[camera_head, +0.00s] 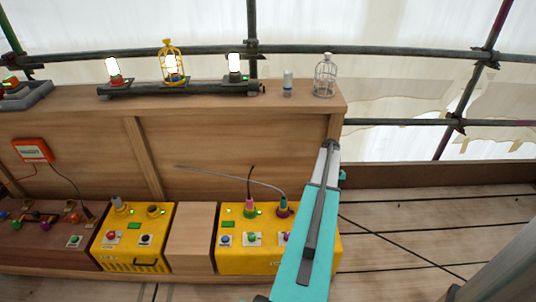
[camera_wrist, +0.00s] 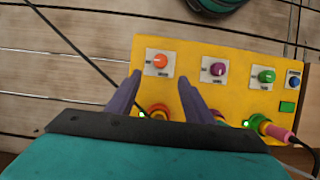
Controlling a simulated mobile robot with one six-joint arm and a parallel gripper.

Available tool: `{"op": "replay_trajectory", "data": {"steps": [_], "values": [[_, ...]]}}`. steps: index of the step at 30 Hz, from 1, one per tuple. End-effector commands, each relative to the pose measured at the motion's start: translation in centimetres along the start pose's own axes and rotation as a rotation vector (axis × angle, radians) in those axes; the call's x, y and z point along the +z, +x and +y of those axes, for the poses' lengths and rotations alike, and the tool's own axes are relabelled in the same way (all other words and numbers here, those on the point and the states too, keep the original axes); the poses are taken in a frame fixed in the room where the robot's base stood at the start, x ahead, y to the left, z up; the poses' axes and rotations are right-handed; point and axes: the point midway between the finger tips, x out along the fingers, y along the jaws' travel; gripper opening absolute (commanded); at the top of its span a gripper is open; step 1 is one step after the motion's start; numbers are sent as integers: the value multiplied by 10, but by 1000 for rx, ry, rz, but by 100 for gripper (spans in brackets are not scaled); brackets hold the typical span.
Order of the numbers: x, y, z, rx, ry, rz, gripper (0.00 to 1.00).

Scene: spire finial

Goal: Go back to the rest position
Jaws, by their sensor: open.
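My gripper (camera_wrist: 158,88) shows in the wrist view as two dark purple fingers, spread apart with nothing between them. It is above a yellow control box (camera_wrist: 185,62) with orange, purple, green and blue knobs. I cannot tell whether the fingertips touch the panel. In the head view my teal arm reaches over the right end of this yellow box (camera_head: 232,262) and hides part of it. The gripper itself is not clearly visible there. A pink plug (camera_head: 250,207) stands in a green-ringed socket on the box; the plug (camera_wrist: 278,133) also shows in the wrist view.
A second yellow box (camera_head: 130,255) stands left of a wooden block (camera_head: 193,238). Lit lamps, one in a yellow cage (camera_head: 172,68), sit on a bar along the wooden shelf (camera_head: 215,94). A grey cage (camera_head: 325,77) and small bottle-like lamp (camera_head: 287,85) stand further right. Cables cross the area.

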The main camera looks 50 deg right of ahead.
Motion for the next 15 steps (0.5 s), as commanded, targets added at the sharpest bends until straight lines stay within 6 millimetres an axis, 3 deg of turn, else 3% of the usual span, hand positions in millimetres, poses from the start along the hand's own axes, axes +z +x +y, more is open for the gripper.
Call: {"op": "replay_trajectory", "data": {"steps": [8, 15], "values": [[-4, -4, -16, 10, -25, 0, 47], [-12, 1, -78, 41, -115, -25, 47]]}}
